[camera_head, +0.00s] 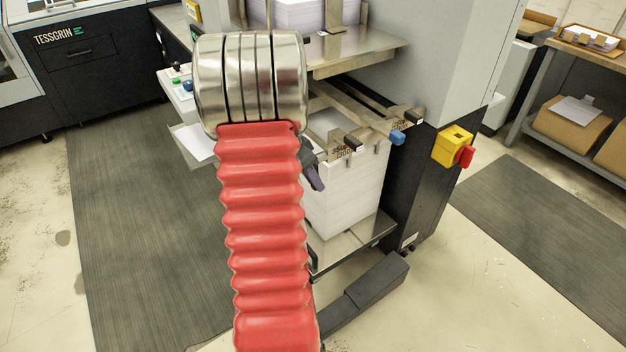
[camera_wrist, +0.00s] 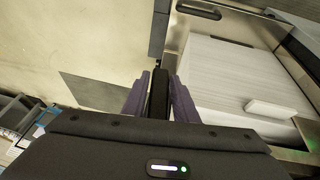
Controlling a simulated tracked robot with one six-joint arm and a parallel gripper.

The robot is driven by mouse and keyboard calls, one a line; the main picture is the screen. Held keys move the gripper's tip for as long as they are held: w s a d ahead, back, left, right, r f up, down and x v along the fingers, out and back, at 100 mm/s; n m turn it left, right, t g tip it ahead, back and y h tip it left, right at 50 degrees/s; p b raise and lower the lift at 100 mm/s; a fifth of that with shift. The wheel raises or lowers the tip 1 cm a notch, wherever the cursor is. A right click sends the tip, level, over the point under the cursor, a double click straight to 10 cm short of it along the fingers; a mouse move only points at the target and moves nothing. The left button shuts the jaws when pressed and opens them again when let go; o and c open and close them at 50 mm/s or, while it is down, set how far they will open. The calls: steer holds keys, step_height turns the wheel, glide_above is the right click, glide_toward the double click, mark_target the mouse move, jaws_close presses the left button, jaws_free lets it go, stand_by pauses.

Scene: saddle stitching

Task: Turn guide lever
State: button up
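My gripper (camera_wrist: 160,85) has two purple fingers. In the wrist view they sit close on both sides of a narrow black bar (camera_wrist: 160,95), which fills the gap between them. The bar looks like the grip of the guide lever; its far end and pivot cannot be made out. In the head view one purple finger (camera_head: 316,178) shows just right of my red arm, in front of the paper stack. The lever itself is hidden behind my arm there.
A white paper stack (camera_head: 345,200) stands in the machine beside my gripper, also in the wrist view (camera_wrist: 235,75). A yellow box with a red knob (camera_head: 453,147) is at right. Dark mats cover the floor.

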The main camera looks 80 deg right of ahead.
jaws_close()
